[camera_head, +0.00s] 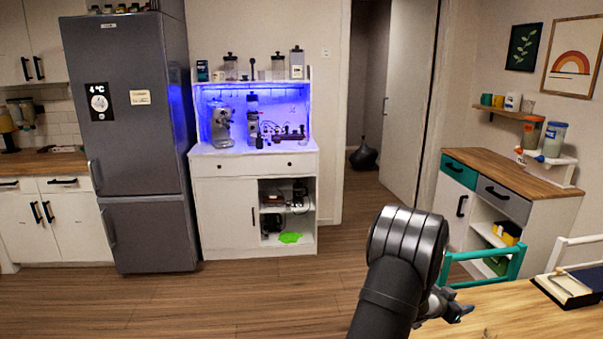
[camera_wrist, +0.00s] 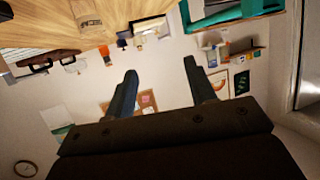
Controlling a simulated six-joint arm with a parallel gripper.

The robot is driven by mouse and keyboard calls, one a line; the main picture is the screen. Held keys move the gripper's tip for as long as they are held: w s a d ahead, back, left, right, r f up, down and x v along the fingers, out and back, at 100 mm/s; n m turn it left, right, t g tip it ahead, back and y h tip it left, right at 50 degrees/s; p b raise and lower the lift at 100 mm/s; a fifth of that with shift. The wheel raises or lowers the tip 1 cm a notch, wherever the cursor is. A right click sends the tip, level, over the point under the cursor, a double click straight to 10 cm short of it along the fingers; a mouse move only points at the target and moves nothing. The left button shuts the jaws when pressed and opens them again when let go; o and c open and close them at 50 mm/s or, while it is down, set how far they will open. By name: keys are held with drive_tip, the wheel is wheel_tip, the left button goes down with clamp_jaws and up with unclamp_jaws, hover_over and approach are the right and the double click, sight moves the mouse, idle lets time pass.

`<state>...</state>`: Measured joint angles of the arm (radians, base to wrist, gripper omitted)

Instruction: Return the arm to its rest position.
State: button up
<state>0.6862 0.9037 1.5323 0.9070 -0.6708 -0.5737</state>
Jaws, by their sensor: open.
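My arm rises at the bottom right of the head view, with a dark, ringed joint at its top. My gripper (camera_head: 450,307) hangs beside it, over the near edge of the wooden table (camera_head: 510,310). In the wrist view my gripper (camera_wrist: 160,85) shows two dark fingers spread wide apart, with nothing between them. The wrist view looks across the room upside down, with the table top (camera_wrist: 40,25) along its upper left.
The espresso cabinet (camera_head: 235,220) stands across the room beside a grey fridge (camera_head: 130,150). A teal chair (camera_head: 488,262) is close behind my gripper. A notebook (camera_head: 568,290) lies on the table at right. The wooden floor (camera_head: 250,300) left of my arm is clear.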

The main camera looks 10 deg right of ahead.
drive_tip(key=w+a+f+n+t+y, duration=0.1)
drive_tip(key=w+a+n+t+y, duration=0.3)
drive_tip(key=a, duration=0.9)
drive_tip(key=w+a+f+n+t+y, duration=0.1)
drive_tip(key=w+a+n+t, duration=0.3)
drive_tip(key=a, duration=1)
drive_tip(key=s+a+f+n+t+y, duration=0.1)
drive_tip(key=a+n+y, duration=0.4)
drive_tip(key=a, duration=1.9)
drive_tip(key=shift+s+f+y, duration=0.45)
drive_tip(key=shift+s+y, duration=0.25)
drive_tip(key=shift+y, duration=0.5)
drive_tip(key=w+d+m+h, duration=0.2)
drive_tip(key=d, duration=0.6)
drive_tip(key=w+d+r+m+g+h, duration=0.1)
drive_tip(key=d+m+h, duration=0.1)
drive_tip(key=d, duration=0.7)
drive_tip(key=shift+w+h, duration=0.4)
drive_tip(key=shift+h, duration=0.3)
